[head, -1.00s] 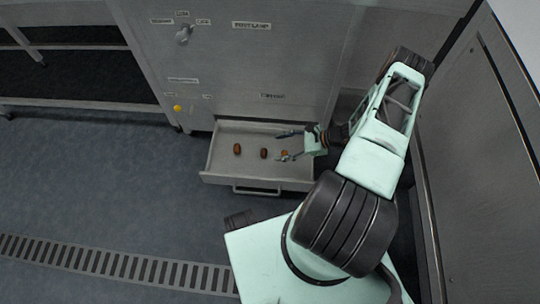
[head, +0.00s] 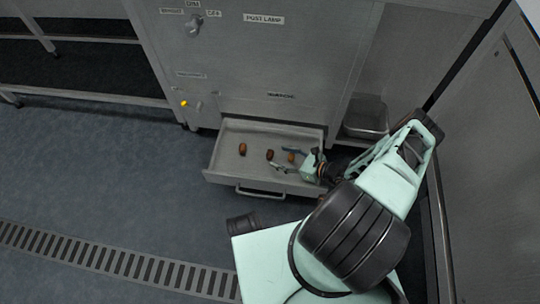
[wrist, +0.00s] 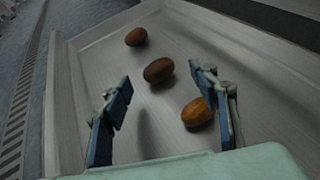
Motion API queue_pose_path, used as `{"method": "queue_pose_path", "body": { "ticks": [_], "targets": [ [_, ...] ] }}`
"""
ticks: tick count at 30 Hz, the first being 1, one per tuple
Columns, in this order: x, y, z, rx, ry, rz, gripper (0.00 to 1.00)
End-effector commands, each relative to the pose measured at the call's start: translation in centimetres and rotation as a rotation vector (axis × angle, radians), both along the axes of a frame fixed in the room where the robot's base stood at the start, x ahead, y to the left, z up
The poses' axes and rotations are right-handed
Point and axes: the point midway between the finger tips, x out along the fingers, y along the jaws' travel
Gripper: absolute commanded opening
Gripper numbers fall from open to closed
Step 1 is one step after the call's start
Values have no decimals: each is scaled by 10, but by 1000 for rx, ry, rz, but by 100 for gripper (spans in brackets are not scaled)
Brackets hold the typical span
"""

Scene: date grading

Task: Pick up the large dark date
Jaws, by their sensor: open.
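Three dates lie apart in a row in an open metal drawer (head: 226,179). The middle date (head: 269,155) looks the darkest; in the wrist view this dark date (wrist: 158,70) lies just ahead of the gap between my fingertips. A brown date (head: 242,149) lies to its left, and it is farther off in the wrist view (wrist: 135,37). A lighter orange-brown date (head: 291,156) is nearest my palm; in the wrist view (wrist: 197,112) it is close beside my right finger. My gripper (head: 279,157) is open and empty, reaching in from the right, with blue-padded fingers (wrist: 163,82).
The drawer has low side walls and a front handle (head: 261,194). The grey cabinet (head: 290,60) with labels and knobs rises behind it. A metal pan (head: 366,117) sits in a recess at the right. Floor at the left is clear, crossed by a drain grate (head: 110,265).

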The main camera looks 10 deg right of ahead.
Motion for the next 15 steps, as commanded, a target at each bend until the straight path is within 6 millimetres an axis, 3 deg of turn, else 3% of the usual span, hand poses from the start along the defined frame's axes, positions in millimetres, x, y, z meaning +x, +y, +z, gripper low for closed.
{"method": "queue_pose_path", "body": {
  "ticks": [9, 15],
  "targets": [
    [26, 30, -21, 0, 2, 3, 55],
    [28, 30, -19, 0, 1, 1, 55]
  ]
}}
